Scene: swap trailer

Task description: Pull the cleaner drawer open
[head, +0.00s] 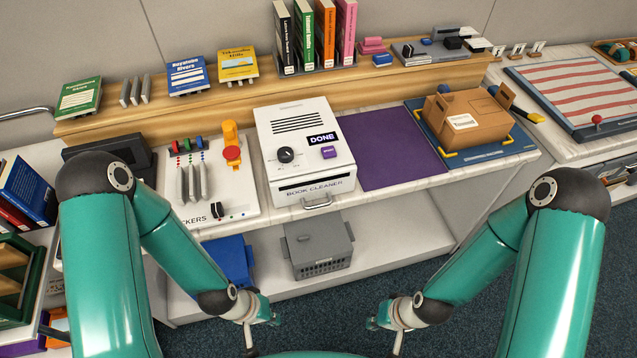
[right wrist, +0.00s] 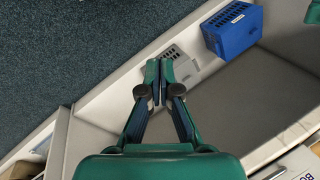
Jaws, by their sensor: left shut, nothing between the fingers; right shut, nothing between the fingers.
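The white book cleaner (head: 303,146) stands on the counter in the head view, its display reading DONE. Its drawer front is low on the box with a metal handle (head: 317,202), and it looks closed. My left gripper (head: 262,322) is shut and empty, low in front of the counter, apart from the handle. My right gripper (head: 384,322) is shut and empty, also low and to the right of the left one. The right wrist view shows the right gripper's shut fingers (right wrist: 159,82) over the lower shelf.
Below the counter sit a grey crate (head: 318,248) and a blue crate (head: 222,258), also in the right wrist view (right wrist: 232,30). A purple mat (head: 391,150) lies right of the cleaner, then a cardboard carton (head: 468,124). A panel of stickers and knobs (head: 237,200) stands left.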

